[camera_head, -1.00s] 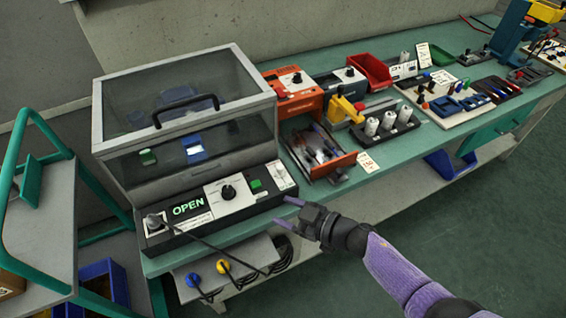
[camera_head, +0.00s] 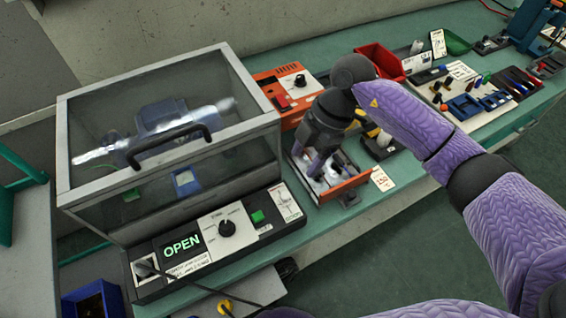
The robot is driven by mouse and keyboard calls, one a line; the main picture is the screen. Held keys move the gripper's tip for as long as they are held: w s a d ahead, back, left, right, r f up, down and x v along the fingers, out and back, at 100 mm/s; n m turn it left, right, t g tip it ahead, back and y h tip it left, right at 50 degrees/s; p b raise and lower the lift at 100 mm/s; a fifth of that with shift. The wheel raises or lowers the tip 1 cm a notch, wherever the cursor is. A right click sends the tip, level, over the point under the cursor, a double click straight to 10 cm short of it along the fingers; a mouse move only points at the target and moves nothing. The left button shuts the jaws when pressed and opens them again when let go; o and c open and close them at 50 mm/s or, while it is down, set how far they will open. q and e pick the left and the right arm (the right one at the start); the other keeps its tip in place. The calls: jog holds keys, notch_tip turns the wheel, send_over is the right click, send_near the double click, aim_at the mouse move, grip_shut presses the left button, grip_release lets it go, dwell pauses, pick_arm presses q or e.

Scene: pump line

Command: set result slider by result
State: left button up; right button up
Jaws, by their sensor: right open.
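The tester's front panel (camera_head: 205,245) shows a green "OPEN" display (camera_head: 181,244), a black rotary knob (camera_head: 227,228) and a green button (camera_head: 258,217). A white marked plate (camera_head: 286,202) is at its right end; it may carry the result slider, but its setting is too small to read. My right gripper (camera_head: 309,168) is open, pointing down over the orange-fronted tray (camera_head: 345,190), right of the panel. Its fingers partly hide the tray's contents; I cannot tell whether they touch anything. My left gripper is not in view.
A clear-sided box (camera_head: 85,205) with a black handle (camera_head: 170,145) stands behind the panel and holds a blue-grey device (camera_head: 163,118). An orange unit (camera_head: 290,90), red bin (camera_head: 381,62) and parts board (camera_head: 470,97) line the green bench. A cable crosses below the panel.

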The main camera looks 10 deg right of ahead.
aim_at(285, 195)
jog(key=b+x, duration=0.1)
jog(key=x, duration=0.4)
jog(key=b+x, duration=0.1)
jog(key=x, duration=0.3)
jog(key=shift+s+a+f+b, duration=0.2)
jog(key=shift+s+f+b, duration=0.05)
jog(key=shift+f+b, duration=0.1)
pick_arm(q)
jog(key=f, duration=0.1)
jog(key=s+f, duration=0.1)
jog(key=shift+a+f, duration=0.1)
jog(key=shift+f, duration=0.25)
pick_arm(e)
grip_shut()
